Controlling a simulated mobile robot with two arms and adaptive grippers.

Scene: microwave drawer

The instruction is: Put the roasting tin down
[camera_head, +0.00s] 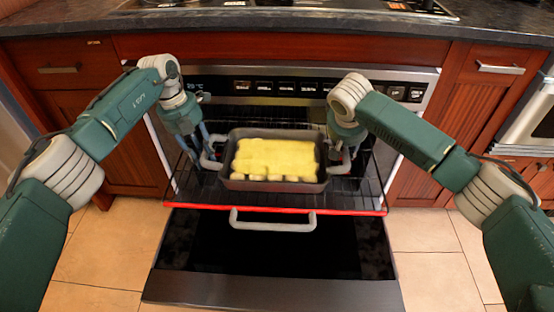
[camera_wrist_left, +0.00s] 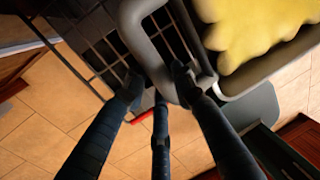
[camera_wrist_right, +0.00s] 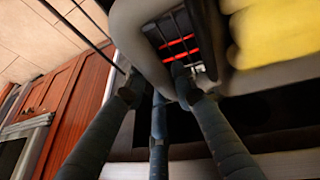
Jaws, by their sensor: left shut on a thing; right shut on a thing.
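The roasting tin (camera_head: 233,184) is a dark grey rectangular pan with yellow food (camera_head: 275,157) in it. It is level, over the pulled-out black wire rack (camera_head: 345,197) of the oven; I cannot tell whether it touches the rack. My left gripper (camera_head: 207,158) is shut on the tin's left handle, which shows as a grey loop in the left wrist view (camera_wrist_left: 150,50). My right gripper (camera_head: 343,152) is shut on the right handle, also a grey loop in the right wrist view (camera_wrist_right: 150,60).
The rack's front edge is red. Wooden cabinets (camera_head: 75,75) flank the oven, with a dark countertop (camera_head: 270,22) above. Tiled floor (camera_head: 120,245) lies open on both sides of the door.

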